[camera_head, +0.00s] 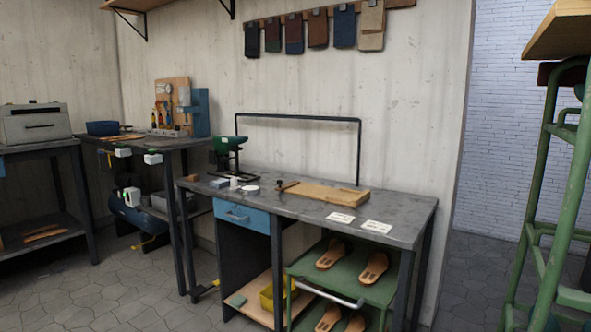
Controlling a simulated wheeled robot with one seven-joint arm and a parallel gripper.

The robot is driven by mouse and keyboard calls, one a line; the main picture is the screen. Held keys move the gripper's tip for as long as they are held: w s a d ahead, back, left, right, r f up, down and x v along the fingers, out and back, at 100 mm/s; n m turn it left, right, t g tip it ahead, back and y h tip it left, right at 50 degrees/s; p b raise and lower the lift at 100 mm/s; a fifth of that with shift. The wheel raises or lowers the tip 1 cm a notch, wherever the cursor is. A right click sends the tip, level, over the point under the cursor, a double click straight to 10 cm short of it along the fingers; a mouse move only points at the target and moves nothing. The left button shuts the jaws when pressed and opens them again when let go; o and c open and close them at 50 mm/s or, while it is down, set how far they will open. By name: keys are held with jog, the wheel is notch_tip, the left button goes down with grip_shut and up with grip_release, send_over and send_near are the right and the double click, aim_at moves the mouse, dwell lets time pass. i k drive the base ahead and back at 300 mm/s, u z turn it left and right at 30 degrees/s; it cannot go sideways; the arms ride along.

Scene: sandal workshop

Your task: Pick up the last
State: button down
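I cannot make out for certain which thing is the last. Two tan, foot-shaped pieces lie on the green upper shelf (345,283) of a trolley under the bench: one at the back (329,256) and one to its right (374,268). They have dark marks and look like soles, sandals or flat lasts; I cannot tell which. More tan pieces (328,319) lie on the level below, partly cut off by the picture's edge. My gripper is not in view.
The dark workbench (405,232) holds a wooden board (325,193), two white cards (376,227), a green machine (228,148) and small containers. A yellow bin (277,296) stands on the shelf below. A green frame (560,190) rises at right. The floor at left (110,290) is clear.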

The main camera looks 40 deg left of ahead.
aim_at(223, 145)
jog(key=u, duration=1.9)
